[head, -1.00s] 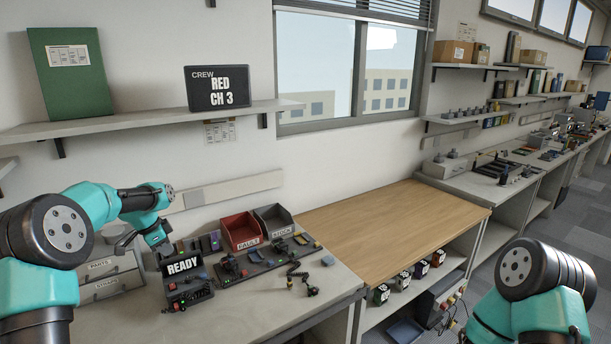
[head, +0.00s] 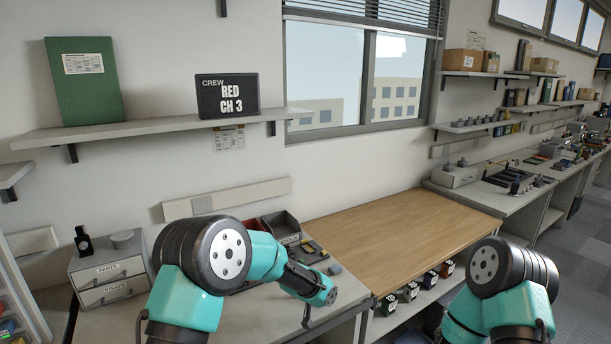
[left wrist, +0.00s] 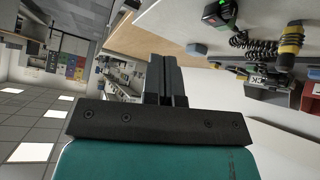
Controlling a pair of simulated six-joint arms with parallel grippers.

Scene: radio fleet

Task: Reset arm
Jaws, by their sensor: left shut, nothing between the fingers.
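My left gripper (left wrist: 165,80) shows in the left wrist view with its two dark fingers together and nothing between them. In the head view my left arm reaches across the front of the left bench, and its wrist end hangs near the bench's right part; the fingers are mostly hidden there. My right arm shows at the lower right of the head view, but its gripper is out of the frame. The sign reading CREW RED CH 3 (head: 228,95) stands on the wall shelf (head: 170,129).
Drawers marked PARTS and STRAPS (head: 110,282) stand on the left. A grey bin (head: 281,227) and a red bin are partly behind my left arm. The wooden bench top (head: 400,235) is clear. Several small radios (head: 410,293) sit below it. A coiled cord (left wrist: 258,42) shows in the left wrist view.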

